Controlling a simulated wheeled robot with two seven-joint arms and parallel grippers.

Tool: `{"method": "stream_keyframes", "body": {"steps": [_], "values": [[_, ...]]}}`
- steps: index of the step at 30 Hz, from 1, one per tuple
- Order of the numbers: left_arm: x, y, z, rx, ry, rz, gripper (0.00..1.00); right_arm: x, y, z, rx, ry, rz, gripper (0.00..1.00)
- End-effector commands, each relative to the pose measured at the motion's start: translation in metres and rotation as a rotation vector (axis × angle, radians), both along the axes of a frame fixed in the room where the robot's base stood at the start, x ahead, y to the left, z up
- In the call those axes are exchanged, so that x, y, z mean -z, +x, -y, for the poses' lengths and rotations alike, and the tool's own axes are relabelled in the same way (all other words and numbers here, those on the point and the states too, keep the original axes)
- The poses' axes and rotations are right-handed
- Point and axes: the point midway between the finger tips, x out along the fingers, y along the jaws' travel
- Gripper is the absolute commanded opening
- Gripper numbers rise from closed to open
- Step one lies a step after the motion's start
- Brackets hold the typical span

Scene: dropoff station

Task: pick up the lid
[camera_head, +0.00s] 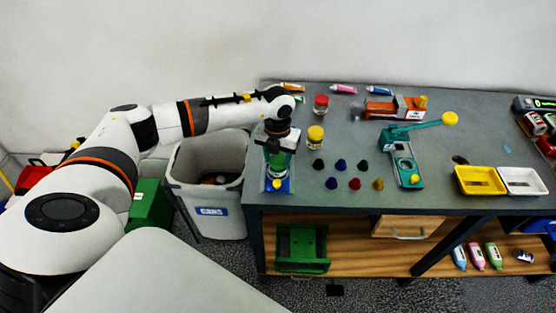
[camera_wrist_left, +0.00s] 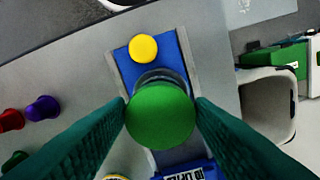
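The green round lid (camera_wrist_left: 160,116) is between the two dark green fingers of my left gripper (camera_wrist_left: 161,104) in the left wrist view. Both fingertips meet the lid's sides, and the gripper looks shut on it. A clear glass jar (camera_wrist_left: 161,77) shows just behind the lid; I cannot tell if lid and jar touch. The jar is over a blue station (camera_wrist_left: 186,58) with a yellow button (camera_wrist_left: 143,47). In the head view, my left gripper (camera_head: 278,160) points down at the table's left end and partly hides the lid. My right gripper is not in view.
Jars with a red lid (camera_head: 321,100) and a yellow lid (camera_head: 315,132) stand nearby on the grey table (camera_head: 350,97). Several small coloured caps lie to the right, beside a teal press (camera_head: 408,165). A grey bin (camera_head: 211,190) stands left of the table.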

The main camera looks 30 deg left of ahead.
Motion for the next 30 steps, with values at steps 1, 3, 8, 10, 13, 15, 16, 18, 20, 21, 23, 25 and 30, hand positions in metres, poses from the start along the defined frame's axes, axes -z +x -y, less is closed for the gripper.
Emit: {"method": "stream_keyframes", "body": {"steps": [1,3,8,10,13,15,16,18,20,21,23,25,30], "values": [[0.0,0.0,0.0,0.0,0.0,0.0,0.4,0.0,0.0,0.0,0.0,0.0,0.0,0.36],[0.0,0.0,0.0,0.0,0.0,0.0,0.28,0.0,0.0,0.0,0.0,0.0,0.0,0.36],[0.0,0.0,0.0,0.0,0.0,0.0,0.24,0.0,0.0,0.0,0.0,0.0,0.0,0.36],[-0.001,0.0,0.0,0.0,0.0,0.0,0.24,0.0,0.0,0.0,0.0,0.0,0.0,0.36],[-0.003,0.0,0.0,-0.001,-0.001,0.001,0.24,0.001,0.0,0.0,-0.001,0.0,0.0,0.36],[-0.009,0.001,0.0,-0.001,0.0,0.002,0.24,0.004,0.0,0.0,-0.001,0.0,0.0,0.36],[-0.013,0.001,0.0,-0.001,-0.001,0.003,0.24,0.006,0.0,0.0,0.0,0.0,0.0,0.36],[-0.025,0.001,-0.001,0.0,0.0,0.005,0.24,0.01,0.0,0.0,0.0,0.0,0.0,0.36],[-0.037,0.002,0.0,0.0,-0.001,0.006,0.24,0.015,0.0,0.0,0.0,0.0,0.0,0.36],[-0.046,0.001,0.0,0.001,-0.001,0.005,0.24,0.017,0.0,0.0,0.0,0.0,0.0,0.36],[-0.058,0.001,-0.001,-0.001,0.0,0.006,0.24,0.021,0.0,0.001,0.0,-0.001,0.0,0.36],[-0.072,0.001,0.0,0.0,-0.001,0.005,0.24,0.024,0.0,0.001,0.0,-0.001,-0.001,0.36],[-0.094,0.001,0.0,0.0,-0.001,0.002,0.24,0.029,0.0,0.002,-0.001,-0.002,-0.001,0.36]]}}
